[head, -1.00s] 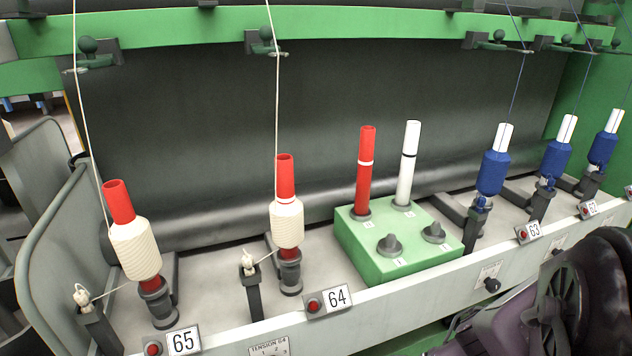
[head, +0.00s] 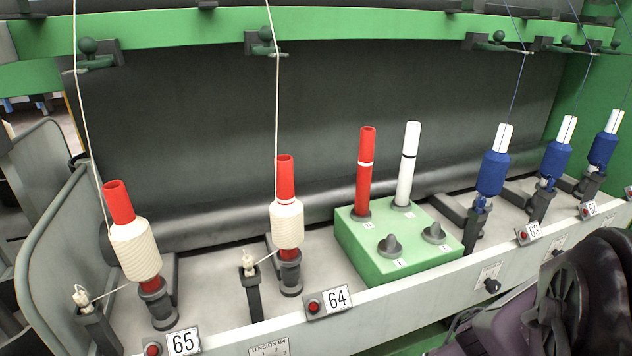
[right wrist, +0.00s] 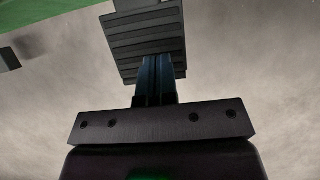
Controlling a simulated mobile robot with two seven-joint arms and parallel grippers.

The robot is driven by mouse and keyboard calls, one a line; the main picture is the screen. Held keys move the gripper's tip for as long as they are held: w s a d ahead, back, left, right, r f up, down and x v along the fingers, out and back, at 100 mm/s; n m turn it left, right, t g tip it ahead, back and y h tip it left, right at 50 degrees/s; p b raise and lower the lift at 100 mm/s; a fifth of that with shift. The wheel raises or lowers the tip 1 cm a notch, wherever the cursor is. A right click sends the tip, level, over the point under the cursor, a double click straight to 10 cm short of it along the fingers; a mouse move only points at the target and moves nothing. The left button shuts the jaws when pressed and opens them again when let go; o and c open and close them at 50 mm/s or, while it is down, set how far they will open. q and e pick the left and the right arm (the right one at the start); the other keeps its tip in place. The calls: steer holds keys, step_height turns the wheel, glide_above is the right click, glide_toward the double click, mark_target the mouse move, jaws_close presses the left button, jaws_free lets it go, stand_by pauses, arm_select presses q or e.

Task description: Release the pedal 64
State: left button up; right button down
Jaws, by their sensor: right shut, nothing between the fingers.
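A grey ribbed plate (right wrist: 147,38), which looks like a pedal, fills the upper middle of the right wrist view; no number shows on it there. My right gripper (right wrist: 155,62) is shut and empty, its dark fingers reaching up over the plate's lower part. I cannot tell whether they touch it. In the head view the number plate 64 (head: 338,298) with a red button (head: 314,306) sits on the front rail. Above it stands the red bobbin (head: 286,178) with cream yarn (head: 287,225). My left gripper is not in view.
The number plate 65 (head: 183,342) and its cream bobbin (head: 135,250) are at left. A green box (head: 375,262) with a red and a white tube stands right of 64. Blue bobbins (head: 493,174) line the right. My dark arm parts fill the lower right corner.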

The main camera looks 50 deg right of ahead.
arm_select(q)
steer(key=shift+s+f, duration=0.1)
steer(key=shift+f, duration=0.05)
arm_select(e)
steer(key=shift+f, duration=0.1)
steer(key=shift+s+f+b, duration=0.15)
steer(key=shift+f+b, duration=0.75)
steer(key=shift+f, duration=0.65)
arm_select(q)
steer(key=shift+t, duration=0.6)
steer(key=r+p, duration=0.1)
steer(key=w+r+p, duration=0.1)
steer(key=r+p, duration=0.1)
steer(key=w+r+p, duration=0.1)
steer(key=p, duration=0.1)
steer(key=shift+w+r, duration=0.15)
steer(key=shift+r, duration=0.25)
arm_select(e)
steer(key=s+a+r, duration=0.4)
steer(key=s, duration=0.2)
steer(key=shift+s+f, duration=0.1)
steer(key=shift+s, duration=0.05)
